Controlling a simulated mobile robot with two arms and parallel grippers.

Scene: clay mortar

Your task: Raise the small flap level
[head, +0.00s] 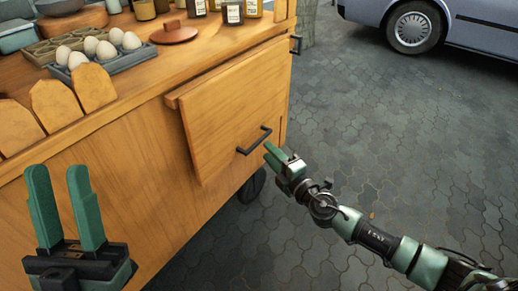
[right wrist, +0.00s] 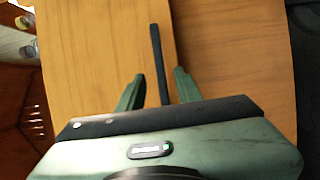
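The small flap (head: 225,108) is a wooden panel on the end of the cart. It hangs down from its top edge, tilted slightly out. Its dark bar handle (head: 254,141) sits near the lower edge. In the right wrist view the handle (right wrist: 156,50) runs between the two parted green fingers of this gripper (right wrist: 159,76), with gaps on both sides. My left gripper (head: 58,172) is open and empty, upright in front of the cart's side.
A wheel (head: 252,187) shows below the flap. Paved ground (head: 375,130) at the right is clear up to a parked car (head: 450,22).

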